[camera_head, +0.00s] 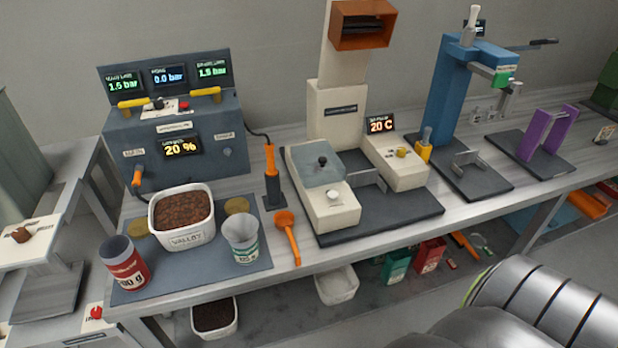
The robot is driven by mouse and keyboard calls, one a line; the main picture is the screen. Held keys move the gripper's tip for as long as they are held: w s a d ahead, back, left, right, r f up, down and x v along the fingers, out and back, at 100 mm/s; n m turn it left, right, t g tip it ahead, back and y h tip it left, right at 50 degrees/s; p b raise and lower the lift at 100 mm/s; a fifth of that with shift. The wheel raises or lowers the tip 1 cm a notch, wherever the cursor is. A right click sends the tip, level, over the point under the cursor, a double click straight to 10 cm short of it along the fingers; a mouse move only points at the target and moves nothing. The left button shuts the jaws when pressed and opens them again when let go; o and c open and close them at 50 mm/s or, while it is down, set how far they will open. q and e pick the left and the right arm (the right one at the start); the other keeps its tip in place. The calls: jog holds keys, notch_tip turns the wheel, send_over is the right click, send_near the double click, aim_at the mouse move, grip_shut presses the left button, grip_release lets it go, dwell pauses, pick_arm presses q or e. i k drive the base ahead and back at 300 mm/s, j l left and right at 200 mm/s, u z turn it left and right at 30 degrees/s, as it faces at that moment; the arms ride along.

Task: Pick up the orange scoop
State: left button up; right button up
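The orange scoop (287,232) lies on the workbench (310,257) near its front edge, with its round bowl toward the back and its handle pointing toward the front edge. It sits to the right of the grey mat and to the left of the beige machine. Nothing is touching it from above. Neither of my grippers shows in the head view.
A white cup (241,240), a white bin of brown pellets (182,215) and a red cup (124,265) stand left of the scoop. An orange-handled tool (270,164) stands upright in a dark holder behind it. The beige machine (329,200) stands close on the right.

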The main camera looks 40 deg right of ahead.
aim_at(283, 220)
jog(key=z, duration=1)
